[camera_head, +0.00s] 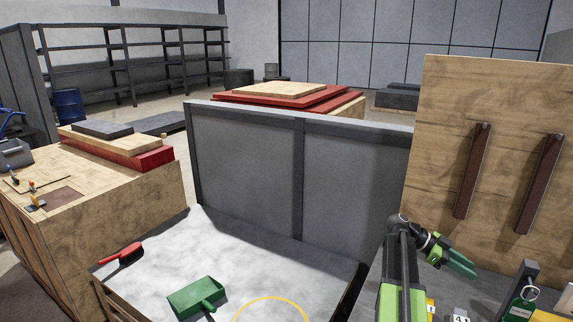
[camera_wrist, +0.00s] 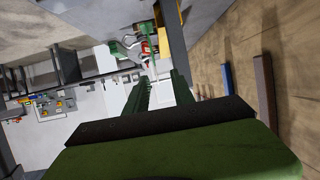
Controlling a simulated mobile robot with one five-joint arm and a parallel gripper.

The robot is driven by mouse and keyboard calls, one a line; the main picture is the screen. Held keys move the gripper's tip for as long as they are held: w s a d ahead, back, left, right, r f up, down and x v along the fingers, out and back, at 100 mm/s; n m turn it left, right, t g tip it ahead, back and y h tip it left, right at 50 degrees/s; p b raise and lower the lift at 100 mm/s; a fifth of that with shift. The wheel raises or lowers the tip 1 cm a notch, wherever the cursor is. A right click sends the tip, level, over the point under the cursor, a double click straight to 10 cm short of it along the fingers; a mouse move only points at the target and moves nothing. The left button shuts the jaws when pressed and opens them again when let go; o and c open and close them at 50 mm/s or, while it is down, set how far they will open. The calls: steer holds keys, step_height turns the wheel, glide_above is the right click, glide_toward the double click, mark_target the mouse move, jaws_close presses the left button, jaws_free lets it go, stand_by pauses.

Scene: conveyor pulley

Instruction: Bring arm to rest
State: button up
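My arm stands at the lower right in the head view, bent over at its elbow. My gripper (camera_head: 466,266) has green fingers and points down to the right, in front of the wooden board. In the wrist view the two dark green fingers of my gripper (camera_wrist: 161,76) stand apart with a gap between them. I see nothing held in the gap, only the distant pale floor behind it.
A wooden board (camera_head: 440,100) with two brown bars (camera_head: 472,170) stands close behind my gripper. A grey partition (camera_head: 248,165) stands left of my arm. A dark post (camera_head: 522,285) stands at right.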

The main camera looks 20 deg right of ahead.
steer(key=w+a+f+n+t, duration=0.25)
steer(key=w+a, duration=0.35)
steer(key=a, duration=0.4)
steer(key=w+a+f+n+t, duration=0.2)
steer(key=w+a+f+n, duration=0.15)
steer(key=w+a, duration=0.45)
steer(key=w+a+f+n+t, duration=0.2)
steer(key=w+a+n+t, duration=0.15)
steer(key=a, duration=0.95)
steer(key=a+f+n+y, duration=0.2)
steer(key=a+n, duration=0.4)
steer(key=a, duration=0.3)
steer(key=s+a+f+n+t+y, duration=0.1)
steer(key=a+n+y, duration=0.3)
steer(key=a, duration=0.5)
steer(key=a+f+n+y, duration=0.3)
steer(key=a+n, duration=0.5)
steer(key=a, duration=0.1)
steer(key=shift+s+a+f+t, duration=0.2)
steer(key=shift+a+f+t, duration=0.05)
steer(key=shift+f+t, duration=0.15)
steer(key=shift+s, duration=0.1)
